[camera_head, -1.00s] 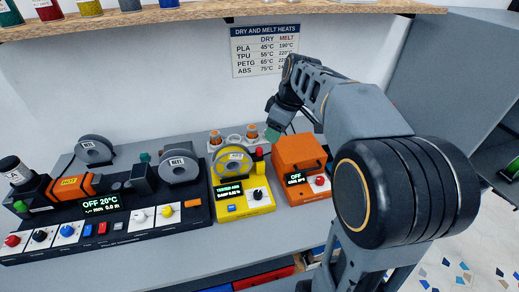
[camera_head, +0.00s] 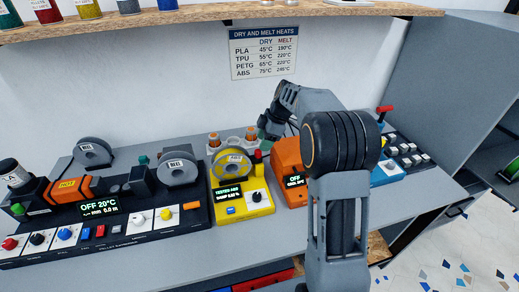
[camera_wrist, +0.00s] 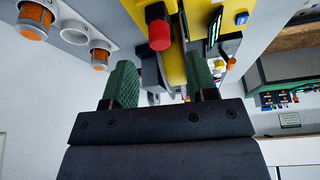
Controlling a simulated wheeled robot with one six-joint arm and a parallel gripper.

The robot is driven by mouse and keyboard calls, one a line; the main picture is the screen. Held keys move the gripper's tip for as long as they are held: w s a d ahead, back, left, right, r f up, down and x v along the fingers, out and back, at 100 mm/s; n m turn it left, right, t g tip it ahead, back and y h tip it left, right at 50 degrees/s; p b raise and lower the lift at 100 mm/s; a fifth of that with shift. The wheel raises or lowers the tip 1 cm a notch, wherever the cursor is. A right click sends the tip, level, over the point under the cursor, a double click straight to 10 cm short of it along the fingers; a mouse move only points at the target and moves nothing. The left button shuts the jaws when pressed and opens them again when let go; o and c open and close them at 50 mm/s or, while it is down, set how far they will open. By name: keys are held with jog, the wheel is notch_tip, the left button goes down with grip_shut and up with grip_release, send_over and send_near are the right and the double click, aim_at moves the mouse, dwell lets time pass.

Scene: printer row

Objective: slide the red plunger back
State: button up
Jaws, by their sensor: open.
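A red cylinder (camera_head: 258,156) stands at the back right of the yellow tester (camera_head: 242,205). In the wrist view the red cylinder (camera_wrist: 158,30) shows beside the yellow body (camera_wrist: 173,62), just beyond my fingers. A second red part, a red handle (camera_head: 385,109), stands on a unit at the right; I cannot tell which of the two is the plunger. My gripper (camera_wrist: 160,82) is open, its green fingers apart with nothing held. In the head view my gripper (camera_head: 264,134) is small and partly hidden, behind and near the tester's red cylinder.
The orange box (camera_head: 290,155) stands right of the tester, partly behind my arm. A white holder (camera_head: 232,138) with orange-capped pieces is at the back. A black extruder panel (camera_head: 115,225) with knobs is at the left. A wooden shelf (camera_head: 200,15) runs above.

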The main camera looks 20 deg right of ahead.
aim_at(255, 157)
jog(key=shift+x, duration=2.45)
jog(key=shift+c, duration=0.4)
grip_shut()
